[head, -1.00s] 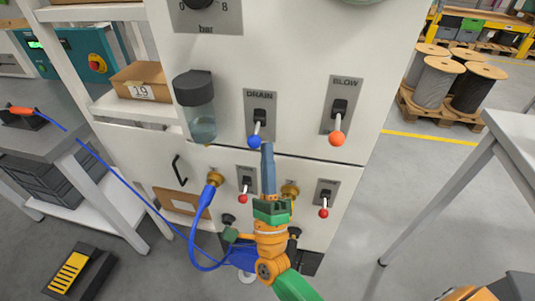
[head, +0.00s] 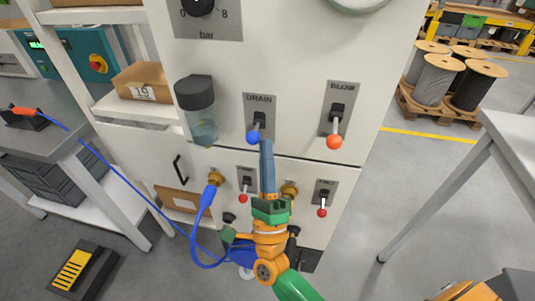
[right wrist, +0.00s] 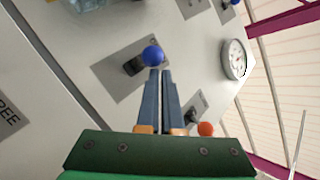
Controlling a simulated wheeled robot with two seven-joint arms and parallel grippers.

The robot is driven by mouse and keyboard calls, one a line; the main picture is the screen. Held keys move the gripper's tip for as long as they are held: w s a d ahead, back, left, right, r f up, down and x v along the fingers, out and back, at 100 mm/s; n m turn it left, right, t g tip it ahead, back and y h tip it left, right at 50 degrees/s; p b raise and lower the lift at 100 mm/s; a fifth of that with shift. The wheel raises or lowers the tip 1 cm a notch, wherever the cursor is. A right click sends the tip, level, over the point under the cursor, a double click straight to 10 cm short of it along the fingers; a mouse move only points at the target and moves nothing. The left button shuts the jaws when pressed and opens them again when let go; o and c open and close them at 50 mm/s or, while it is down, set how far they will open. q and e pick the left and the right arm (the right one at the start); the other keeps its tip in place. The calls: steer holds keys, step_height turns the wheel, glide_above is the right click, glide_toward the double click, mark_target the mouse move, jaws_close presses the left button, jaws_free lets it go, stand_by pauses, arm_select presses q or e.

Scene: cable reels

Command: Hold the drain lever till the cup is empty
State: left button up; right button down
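The drain lever, with its blue knob (head: 253,137), sits on a grey plate marked DRAIN on the white cabinet front. The knob also shows in the right wrist view (right wrist: 152,55), just beyond the fingertips. The clear cup (head: 203,125) with a dark cap hangs left of the lever and holds some bluish liquid in its lower part. My right gripper (head: 266,144) is shut and empty, its fingertips close beside and just under the knob. I cannot tell for sure if they touch it. In the right wrist view its fingers (right wrist: 161,72) are together.
The blow lever (head: 334,141) with an orange knob is to the right. Below are two small red-knobbed levers (head: 243,198) (head: 322,212) and a blue hose (head: 206,200) on a brass fitting. A table leg (head: 440,200) stands at right. Cable reels (head: 475,85) stand behind.

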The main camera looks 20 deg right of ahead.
steer(key=shift+r, duration=0.75)
steer(key=shift+s+a, duration=0.1)
stand_by(1.1)
